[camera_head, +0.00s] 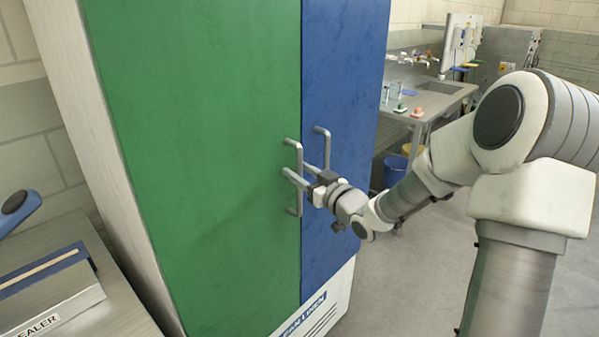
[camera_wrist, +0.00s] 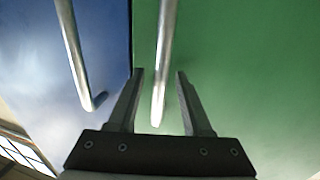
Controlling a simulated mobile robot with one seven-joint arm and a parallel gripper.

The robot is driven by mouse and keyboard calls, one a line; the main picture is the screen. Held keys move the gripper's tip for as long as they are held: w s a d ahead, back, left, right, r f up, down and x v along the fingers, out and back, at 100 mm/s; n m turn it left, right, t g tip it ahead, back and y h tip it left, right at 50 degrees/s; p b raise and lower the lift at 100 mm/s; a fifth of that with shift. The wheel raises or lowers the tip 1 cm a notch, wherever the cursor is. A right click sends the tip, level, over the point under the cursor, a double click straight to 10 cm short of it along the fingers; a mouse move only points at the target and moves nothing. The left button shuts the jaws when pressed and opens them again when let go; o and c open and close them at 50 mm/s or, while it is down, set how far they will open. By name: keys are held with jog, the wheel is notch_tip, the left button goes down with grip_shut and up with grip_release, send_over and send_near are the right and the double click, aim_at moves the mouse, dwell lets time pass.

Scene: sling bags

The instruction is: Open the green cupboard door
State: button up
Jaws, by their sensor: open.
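The green cupboard door (camera_head: 205,130) looks closed, level with the blue door beside it. Its upright metal handle (camera_head: 299,202) is near the door's right edge. My gripper (camera_head: 297,171) is open at the handle, its fingers pointing toward the green door. In the wrist view the green door (camera_wrist: 240,60) fills the right side. The handle bar (camera_wrist: 164,60) lies between the two open fingers (camera_wrist: 160,75), apart from both as seen there. Whether a finger touches the bar or door is hard to tell.
The blue door (camera_head: 342,100) has its own handle (camera_head: 325,140) close to the right. A metal counter with a sealer (camera_head: 55,290) stands at the left. A sink bench (camera_head: 435,95) and blue bin (camera_head: 394,170) are behind. Grey floor (camera_head: 415,270) is clear at the right.

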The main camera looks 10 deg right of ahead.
grip_shut()
dwell(1.5)
